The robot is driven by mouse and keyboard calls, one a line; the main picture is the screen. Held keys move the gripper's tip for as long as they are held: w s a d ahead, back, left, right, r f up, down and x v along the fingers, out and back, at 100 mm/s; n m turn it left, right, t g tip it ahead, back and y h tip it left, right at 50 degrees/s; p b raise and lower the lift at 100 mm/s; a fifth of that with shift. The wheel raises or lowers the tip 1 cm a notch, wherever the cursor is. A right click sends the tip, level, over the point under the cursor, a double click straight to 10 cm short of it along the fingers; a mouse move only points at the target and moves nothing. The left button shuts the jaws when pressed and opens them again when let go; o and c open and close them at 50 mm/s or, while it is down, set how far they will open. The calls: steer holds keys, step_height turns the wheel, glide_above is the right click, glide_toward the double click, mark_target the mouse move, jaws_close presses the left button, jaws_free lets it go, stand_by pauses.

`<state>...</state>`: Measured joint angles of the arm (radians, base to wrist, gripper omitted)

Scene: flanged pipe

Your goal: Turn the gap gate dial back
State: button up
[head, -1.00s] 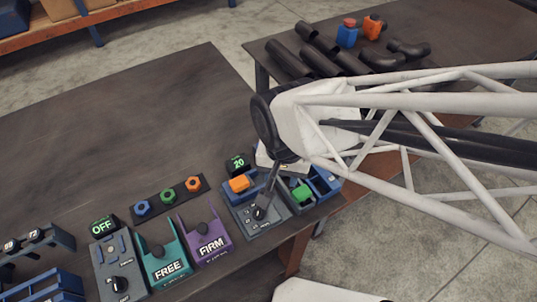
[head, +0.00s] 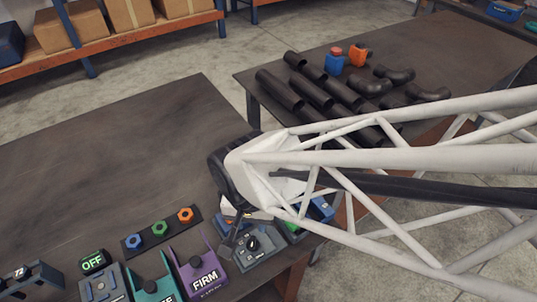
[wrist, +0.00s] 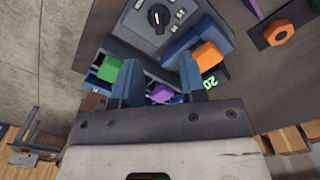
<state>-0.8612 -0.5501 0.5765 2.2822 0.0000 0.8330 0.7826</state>
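The dial (head: 252,243) is a black knob with a pointer on a grey box (head: 265,256) near the table's front edge. In the wrist view the dial (wrist: 158,17) is at the top centre, beyond my fingertips. My gripper (wrist: 160,82) is open, with its two blue-grey fingers apart and nothing held between them. In the head view my gripper (head: 234,232) hangs close beside the dial on its left; contact cannot be told. A green display reading 20 (wrist: 210,82) and an orange block (wrist: 208,57) show in the wrist view, mostly hidden by my arm in the head view.
A green block (wrist: 109,68) and a purple piece (wrist: 160,93) lie near my fingers. Left of the dial box are a purple FIRM holder (head: 201,278), a teal holder (head: 150,288), and a rack of coloured nuts (head: 160,229). The table's back left is clear.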

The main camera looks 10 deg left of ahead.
mark_target(253, 237)
steer(key=shift+f, duration=3.8)
jaws_close()
